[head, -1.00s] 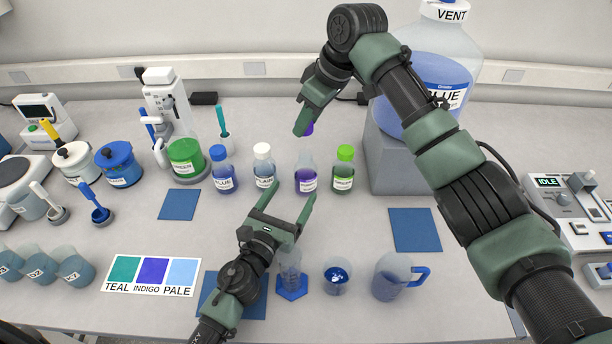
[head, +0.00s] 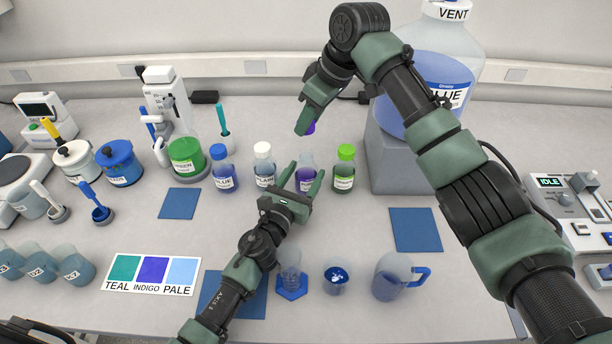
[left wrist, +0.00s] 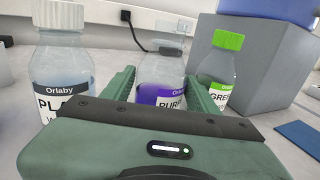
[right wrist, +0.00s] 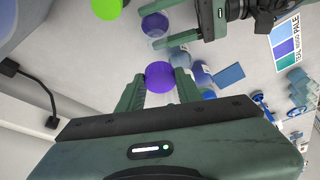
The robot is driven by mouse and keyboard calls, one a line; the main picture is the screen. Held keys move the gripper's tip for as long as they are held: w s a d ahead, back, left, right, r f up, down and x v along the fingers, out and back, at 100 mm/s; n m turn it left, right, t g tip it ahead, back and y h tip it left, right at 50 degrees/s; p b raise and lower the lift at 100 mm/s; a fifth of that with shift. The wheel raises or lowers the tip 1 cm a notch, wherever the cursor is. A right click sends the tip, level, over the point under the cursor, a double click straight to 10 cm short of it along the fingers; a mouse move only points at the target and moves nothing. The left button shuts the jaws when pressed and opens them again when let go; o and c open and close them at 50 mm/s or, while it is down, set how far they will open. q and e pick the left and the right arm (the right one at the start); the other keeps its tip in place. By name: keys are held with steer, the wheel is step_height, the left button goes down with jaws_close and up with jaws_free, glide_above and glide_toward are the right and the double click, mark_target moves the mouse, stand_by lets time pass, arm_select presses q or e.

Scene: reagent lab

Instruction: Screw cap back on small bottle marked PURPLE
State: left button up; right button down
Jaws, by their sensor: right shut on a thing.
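The small PURPLE bottle (head: 305,180) stands upright and uncapped on the bench, between the PLAIN and GREEN bottles. My left gripper (head: 305,176) is open, with its fingers on either side of that bottle; the left wrist view also shows the PURPLE bottle (left wrist: 161,82) between the spread fingers. I cannot tell if they touch it. My right gripper (head: 306,128) is above and behind the bottle. It is shut on the purple cap (head: 310,128), which shows clearly between its fingertips in the right wrist view (right wrist: 160,77).
The white-capped PLAIN bottle (head: 264,165) and green-capped GREEN bottle (head: 344,168) stand close on either side. The blue-capped BLUE bottle (head: 222,168) is farther left. A grey block (head: 390,165) bears a large vented bottle at right.

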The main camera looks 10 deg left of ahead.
arm_select(q)
jaws_close()
arm_select(e)
steer(key=shift+f, duration=2.5)
steer(key=shift+f, duration=0.15)
steer(key=shift+f, duration=0.75)
steer(key=shift+f, duration=0.6)
